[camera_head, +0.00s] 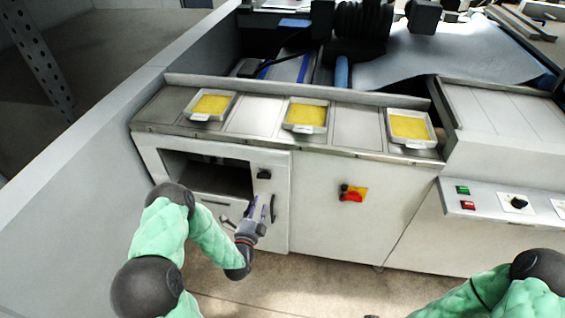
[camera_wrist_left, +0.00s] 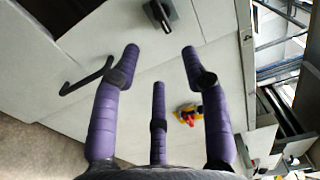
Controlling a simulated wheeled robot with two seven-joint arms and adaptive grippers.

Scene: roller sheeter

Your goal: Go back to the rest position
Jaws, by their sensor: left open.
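My left gripper (camera_head: 262,209) is in front of the machine's cabinet, near the lower right of the open compartment (camera_head: 208,177). Its purple-wrapped fingers stand apart with nothing between them, as the left wrist view (camera_wrist_left: 160,85) also shows. The fingers point toward the cabinet front, near a black rotary knob (camera_head: 264,174), which also shows in the left wrist view (camera_wrist_left: 160,14). A dark hooked handle (camera_wrist_left: 88,76) lies to the left of the fingers there. My right arm shows only in part at the lower right of the head view, and its gripper is out of frame.
Three trays of yellow sheet, left (camera_head: 190,116), middle (camera_head: 291,127) and right (camera_head: 393,142), sit on the machine's ledge. A red and yellow switch (camera_head: 353,194) is on the cabinet front. Green and red buttons (camera_head: 467,204) are farther right. The floor (camera_head: 310,290) in front looks clear.

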